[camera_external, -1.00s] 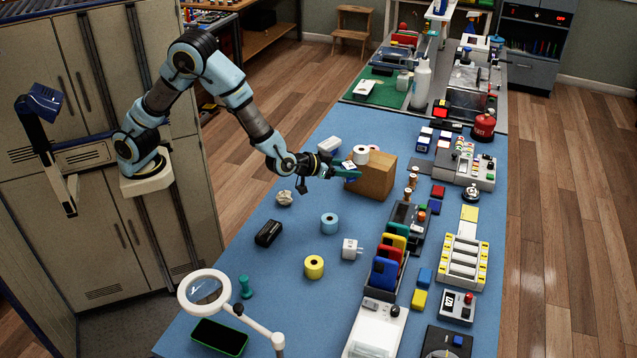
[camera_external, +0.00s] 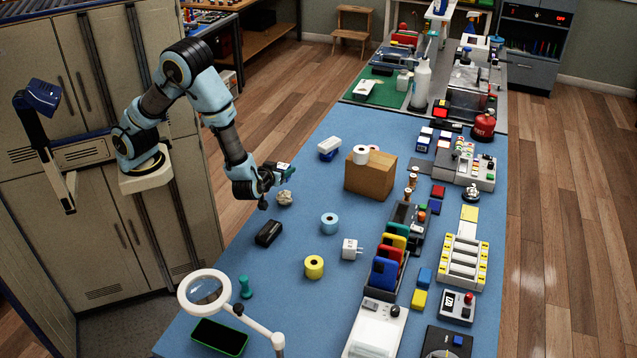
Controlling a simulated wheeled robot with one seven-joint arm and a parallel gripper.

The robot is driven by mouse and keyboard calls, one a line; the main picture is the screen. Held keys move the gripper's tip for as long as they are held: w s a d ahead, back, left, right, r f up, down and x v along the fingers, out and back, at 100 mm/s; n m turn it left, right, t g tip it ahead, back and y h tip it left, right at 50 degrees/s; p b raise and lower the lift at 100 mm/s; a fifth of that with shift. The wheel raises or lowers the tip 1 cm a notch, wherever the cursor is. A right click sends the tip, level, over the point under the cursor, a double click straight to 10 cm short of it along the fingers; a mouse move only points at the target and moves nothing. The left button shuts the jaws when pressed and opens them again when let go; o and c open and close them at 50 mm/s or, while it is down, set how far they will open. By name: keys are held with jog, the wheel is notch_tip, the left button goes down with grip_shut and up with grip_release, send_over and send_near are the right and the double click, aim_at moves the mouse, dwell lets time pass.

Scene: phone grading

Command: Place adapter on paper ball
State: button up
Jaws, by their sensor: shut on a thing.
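My gripper (camera_external: 284,172) is above the crumpled paper ball (camera_external: 285,198), over the left part of the blue table. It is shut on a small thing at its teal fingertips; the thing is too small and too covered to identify. The grey-white paper ball lies on the table just below the gripper, and a gap shows between them. A white plug adapter (camera_external: 350,249) with prongs lies on the table, right of the yellow tape roll and well apart from the paper ball.
A cardboard box (camera_external: 370,178) with a white roll (camera_external: 361,154) on top stands right of my gripper. A black object (camera_external: 268,233), a blue roll (camera_external: 329,223) and a yellow roll (camera_external: 314,266) lie nearby. A magnifier lamp (camera_external: 205,292) stands in front.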

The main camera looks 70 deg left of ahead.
aim_at(284, 192)
jog(key=shift+f+p, duration=0.3)
jog(key=shift+f, duration=2.25)
jog(key=shift+f, duration=0.15)
jog(key=o, duration=1.3)
